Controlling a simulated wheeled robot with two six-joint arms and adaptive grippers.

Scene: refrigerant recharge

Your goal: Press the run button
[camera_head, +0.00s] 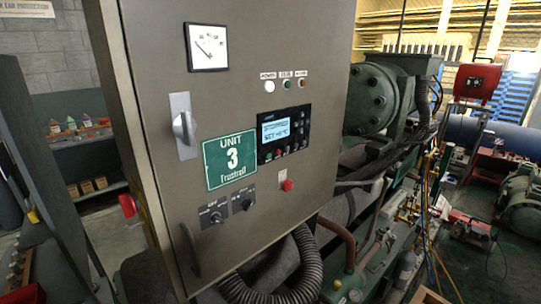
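The grey control cabinet (240,120) fills the middle of the view. Near its top right is a row of small round lights or buttons: a white one (269,87), a dark green one (287,84) and a brownish one (302,82). Their labels are too small to read surely. Below them is a black controller (284,135) with a lit blue display and several small round keys under it. I cannot tell which key is the run button. A red push button (288,185) sits below the controller. Neither of my grippers shows.
A corrugated hose (300,275) runs below. Green machinery (380,95) and pipes crowd the right; shelves (90,150) stand left.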

